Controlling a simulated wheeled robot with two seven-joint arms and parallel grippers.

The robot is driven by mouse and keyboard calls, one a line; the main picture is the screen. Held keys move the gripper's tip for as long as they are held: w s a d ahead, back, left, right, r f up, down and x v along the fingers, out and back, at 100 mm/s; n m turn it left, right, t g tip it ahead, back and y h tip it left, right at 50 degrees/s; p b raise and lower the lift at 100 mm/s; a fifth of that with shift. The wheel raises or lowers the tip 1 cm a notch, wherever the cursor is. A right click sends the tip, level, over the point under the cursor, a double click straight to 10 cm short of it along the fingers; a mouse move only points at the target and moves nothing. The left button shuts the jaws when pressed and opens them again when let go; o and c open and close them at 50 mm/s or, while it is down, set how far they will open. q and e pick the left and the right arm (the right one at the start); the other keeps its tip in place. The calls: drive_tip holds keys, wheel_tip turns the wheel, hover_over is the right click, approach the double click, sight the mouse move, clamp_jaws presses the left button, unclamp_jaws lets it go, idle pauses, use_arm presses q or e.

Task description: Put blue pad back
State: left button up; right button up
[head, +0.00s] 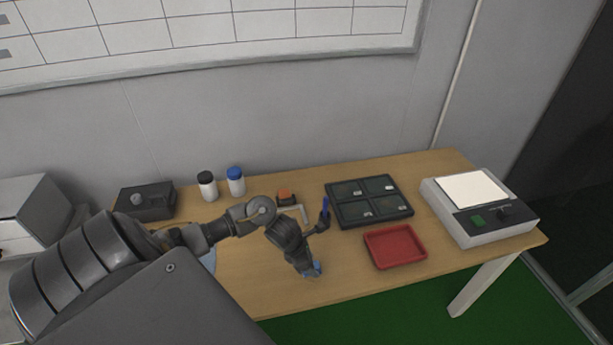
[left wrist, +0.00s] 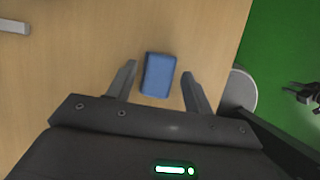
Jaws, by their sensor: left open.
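The blue pad (left wrist: 158,75) is a small blue block on the wooden table in the left wrist view. It shows between the two fingers of my left gripper (left wrist: 158,85), which is open, with wood visible on both sides of the pad. In the head view my left gripper (head: 320,247) is low over the table, left of the red tray (head: 395,263). Blue patches show at its finger ends there; I cannot tell which belong to the pad. A dark gripper (left wrist: 308,95), seemingly my right, shows small at the right edge of the left wrist view; its jaws are unclear.
A dark four-compartment tray (head: 344,217) with small labels lies behind the red tray. A white device (head: 463,222) stands at the right end. Two bottles (head: 236,187), an orange-topped item (head: 285,196) and a dark box (head: 147,203) stand at the back. The front table edge is close.

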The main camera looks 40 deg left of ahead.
use_arm(q)
drive_tip(key=shift+s+a+r, duration=0.1)
drive_tip(key=shift+a+r, duration=0.05)
drive_tip(key=shift+r, duration=0.35)
drive_tip(key=b+v, duration=0.1)
drive_tip(key=v, duration=1)
